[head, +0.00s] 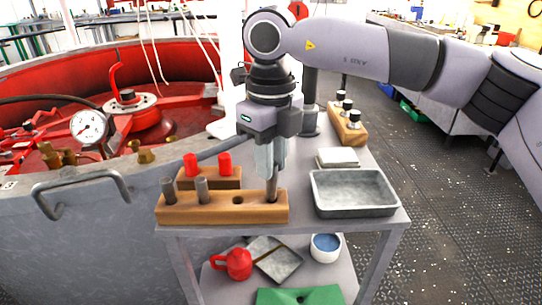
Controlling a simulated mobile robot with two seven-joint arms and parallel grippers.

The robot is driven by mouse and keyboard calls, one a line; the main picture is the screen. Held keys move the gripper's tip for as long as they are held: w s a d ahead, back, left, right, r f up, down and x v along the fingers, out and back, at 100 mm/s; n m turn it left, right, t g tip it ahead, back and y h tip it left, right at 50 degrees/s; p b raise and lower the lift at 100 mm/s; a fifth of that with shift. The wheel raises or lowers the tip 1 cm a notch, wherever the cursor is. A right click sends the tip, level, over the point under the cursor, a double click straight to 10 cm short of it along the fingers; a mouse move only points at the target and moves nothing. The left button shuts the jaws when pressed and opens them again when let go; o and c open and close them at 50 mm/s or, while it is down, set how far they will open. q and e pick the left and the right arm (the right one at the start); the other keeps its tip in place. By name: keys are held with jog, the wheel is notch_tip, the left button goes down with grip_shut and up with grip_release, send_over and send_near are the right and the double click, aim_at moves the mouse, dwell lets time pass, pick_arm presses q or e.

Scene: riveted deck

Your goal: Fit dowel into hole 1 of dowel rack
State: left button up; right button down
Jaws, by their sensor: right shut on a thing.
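The wooden dowel rack (220,211) lies along the front left edge of the cart top. My right gripper (271,168) points down above the rack's right end and is shut on a grey dowel (272,187). This dowel is upright, and its lower end meets the rack's top near the right end. I cannot tell how deep it sits in a hole there. My left gripper is not in view.
A wooden block with red pegs (211,182) stands close behind the rack. A grey metal tray (352,209) sits to the right, with a pale flat stack (337,157) and a block with black-and-white knobs (350,136) behind. A red mug (236,264) stands on the lower shelf.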

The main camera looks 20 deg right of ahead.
jog(key=shift+f+b, duration=0.9)
jog(key=shift+f, duration=0.45)
dwell(0.6)
jog(key=c, duration=0.9)
grip_release()
jog(key=shift+r, duration=0.1)
notch_tip(320, 180, up, 7)
jog(key=shift+r+p, duration=0.1)
jog(key=shift+p, duration=0.35)
